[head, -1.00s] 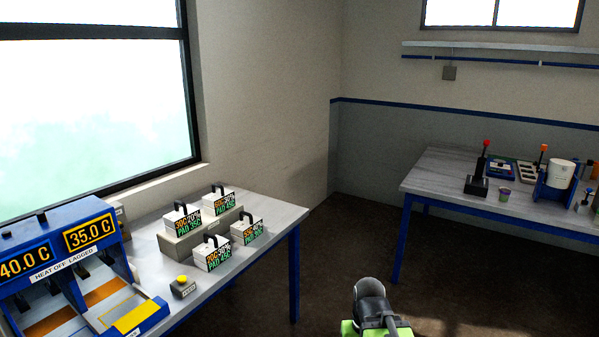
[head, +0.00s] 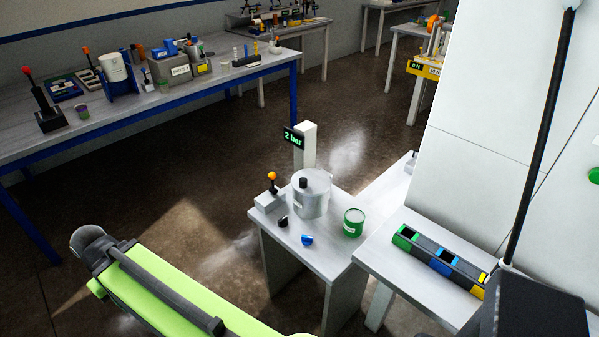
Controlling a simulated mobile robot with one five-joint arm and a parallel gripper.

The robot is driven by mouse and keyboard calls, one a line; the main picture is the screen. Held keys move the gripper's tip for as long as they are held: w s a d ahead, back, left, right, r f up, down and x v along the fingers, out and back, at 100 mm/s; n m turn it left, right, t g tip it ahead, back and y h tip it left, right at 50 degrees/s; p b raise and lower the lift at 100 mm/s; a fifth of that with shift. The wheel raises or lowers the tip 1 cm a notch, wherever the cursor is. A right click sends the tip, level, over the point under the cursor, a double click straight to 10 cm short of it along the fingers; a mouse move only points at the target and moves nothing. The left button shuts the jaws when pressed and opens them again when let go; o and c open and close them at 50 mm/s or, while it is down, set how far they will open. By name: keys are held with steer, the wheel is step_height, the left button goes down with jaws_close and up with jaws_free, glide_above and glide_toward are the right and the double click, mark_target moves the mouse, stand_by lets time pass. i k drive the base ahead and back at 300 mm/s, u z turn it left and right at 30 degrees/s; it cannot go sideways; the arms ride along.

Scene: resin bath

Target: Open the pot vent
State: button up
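A silver metal pot (head: 312,197) stands on a small grey table (head: 318,258) in the head view, with a dark knob (head: 303,183) on its lid. To its left is a grey block with an orange-ball lever (head: 271,178), standing upright. A small black piece (head: 283,222) and a blue piece (head: 307,240) sit in front of the pot. Which of these is the vent I cannot tell. A display behind the pot (head: 293,138) reads 2 bar. My green arm link crosses the lower left, well apart from the pot. My gripper is not visible.
A green can (head: 353,223) stands right of the pot. A bench (head: 360,252) with a coloured-slot tray (head: 440,262) and a tall white cabinet (head: 475,90) are at the right. A long blue-edged bench (head: 220,87) with equipment lies behind. Open floor lies between.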

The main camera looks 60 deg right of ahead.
mark_target(271, 175)
steer(key=z, duration=1.6)
steer(key=k, duration=0.65)
steer(key=i, duration=0.65)
